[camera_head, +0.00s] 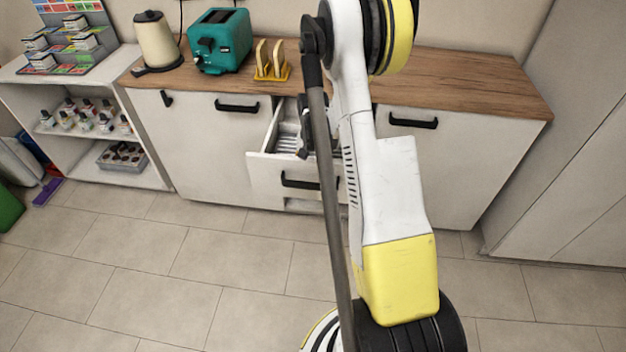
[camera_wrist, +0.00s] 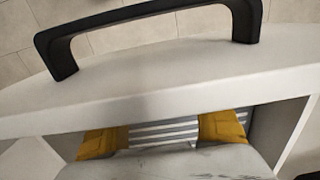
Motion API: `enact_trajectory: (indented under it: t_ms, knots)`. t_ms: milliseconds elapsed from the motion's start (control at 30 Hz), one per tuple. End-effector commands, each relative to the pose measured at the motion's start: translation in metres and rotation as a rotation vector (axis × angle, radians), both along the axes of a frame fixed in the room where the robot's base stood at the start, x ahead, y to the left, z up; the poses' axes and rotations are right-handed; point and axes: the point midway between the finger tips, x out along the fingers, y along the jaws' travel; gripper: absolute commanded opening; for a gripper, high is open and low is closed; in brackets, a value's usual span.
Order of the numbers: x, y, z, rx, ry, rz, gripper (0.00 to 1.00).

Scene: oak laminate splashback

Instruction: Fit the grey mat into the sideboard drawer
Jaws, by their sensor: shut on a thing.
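The sideboard drawer (camera_head: 270,171) is pulled open, and its white front with a black handle also fills the upper part of the wrist view (camera_wrist: 170,95). The grey mat (camera_wrist: 163,134) shows as pale and dark stripes inside the drawer, behind the front; a striped part also shows in the head view (camera_head: 286,145). My gripper (camera_wrist: 162,136) is shut on the mat, with one yellow finger at each side of it. In the head view my arm hides most of the gripper and the drawer's right part. Whether the mat lies flat on the drawer floor cannot be told.
The sideboard's wooden top (camera_head: 455,84) carries a cream kettle (camera_head: 156,42), a teal toaster (camera_head: 220,40) and a yellow toast rack (camera_head: 272,62). A white shelf with small bottles (camera_head: 85,115) stands at the left. The tiled floor in front is clear.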

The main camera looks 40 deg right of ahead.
Motion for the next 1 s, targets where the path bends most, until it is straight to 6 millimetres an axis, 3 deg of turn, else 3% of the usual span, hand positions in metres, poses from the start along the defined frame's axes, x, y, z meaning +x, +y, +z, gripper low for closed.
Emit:
enact_trajectory:
  t_ms: [33,100,433,467,500,867,1000]
  knots:
    - [0.000,0.000,-0.012,0.000,0.000,0.000,0.32]
    - [0.000,0.000,-0.017,0.000,0.000,0.000,0.32]
    - [0.000,0.000,-0.017,0.000,0.000,0.000,0.32]
    - [0.000,0.000,-0.017,0.000,0.000,0.000,0.79]
    - [0.000,0.000,-0.017,0.000,0.000,0.000,0.91]
    - [0.000,0.000,-0.014,0.000,0.000,0.000,0.93]
    - [0.000,0.000,0.007,0.000,0.000,0.000,0.93]
